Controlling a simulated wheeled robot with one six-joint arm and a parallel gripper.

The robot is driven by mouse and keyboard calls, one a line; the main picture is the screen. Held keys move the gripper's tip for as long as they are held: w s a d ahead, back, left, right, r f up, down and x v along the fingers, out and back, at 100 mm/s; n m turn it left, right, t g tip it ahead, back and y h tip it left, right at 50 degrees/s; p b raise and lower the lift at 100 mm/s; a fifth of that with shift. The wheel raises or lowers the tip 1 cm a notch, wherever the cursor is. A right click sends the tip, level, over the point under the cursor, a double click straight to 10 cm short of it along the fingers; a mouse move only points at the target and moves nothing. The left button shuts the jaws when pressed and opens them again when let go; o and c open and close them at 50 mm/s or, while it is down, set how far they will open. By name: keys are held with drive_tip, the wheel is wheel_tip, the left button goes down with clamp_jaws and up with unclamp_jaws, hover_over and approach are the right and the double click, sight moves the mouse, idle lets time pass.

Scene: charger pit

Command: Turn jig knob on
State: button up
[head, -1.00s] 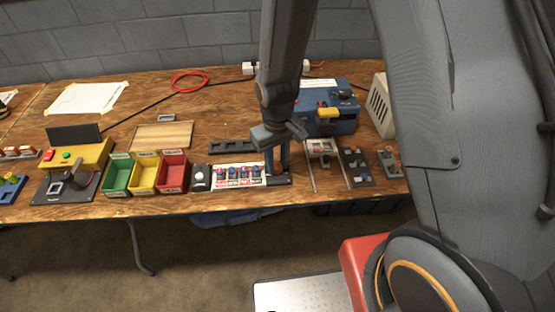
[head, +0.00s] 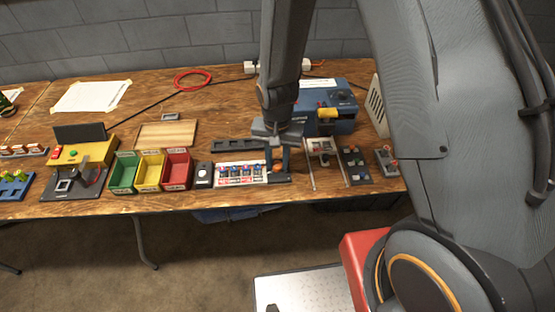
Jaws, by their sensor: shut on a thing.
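The jig (head: 240,184) is a long, low strip with a white panel and several small blue and red parts, near the table's front edge. The jig knob (head: 278,168) looks orange-brown and sits at the jig's right end. My gripper (head: 278,170) points straight down over that end, with one finger on each side of the knob. It is shut on the knob. The fingers hide part of the knob, and its marking is too small to read.
A blue machine (head: 328,108) stands close behind my gripper. Small fixtures (head: 354,165) stand to the right. A dark slotted rack (head: 237,145) lies behind the jig.

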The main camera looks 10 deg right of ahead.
sight(278, 164)
drive_tip(key=shift+w, duration=0.15)
idle(0.4)
drive_tip(key=o, duration=1.1)
drive_tip(key=shift+c, duration=0.2)
drive_tip(key=shift+r+b, duration=0.7)
drive_tip(key=shift+r, duration=3.25)
drive_tip(key=s+d+r+n, duration=0.2)
drive_tip(key=s+d+r, duration=0.2)
drive_tip(key=d+r, duration=0.1)
drive_tip(key=s+d+r+n+t, duration=0.1)
drive_tip(key=s+d+r+n, duration=0.1)
drive_tip(key=s+d+r, duration=0.2)
drive_tip(key=d+r, duration=0.1)
drive_tip(key=d, duration=0.2)
drive_tip(key=shift+s+d+r, duration=0.15)
drive_tip(key=shift+s+d, duration=0.1)
drive_tip(key=shift+d, duration=0.1)
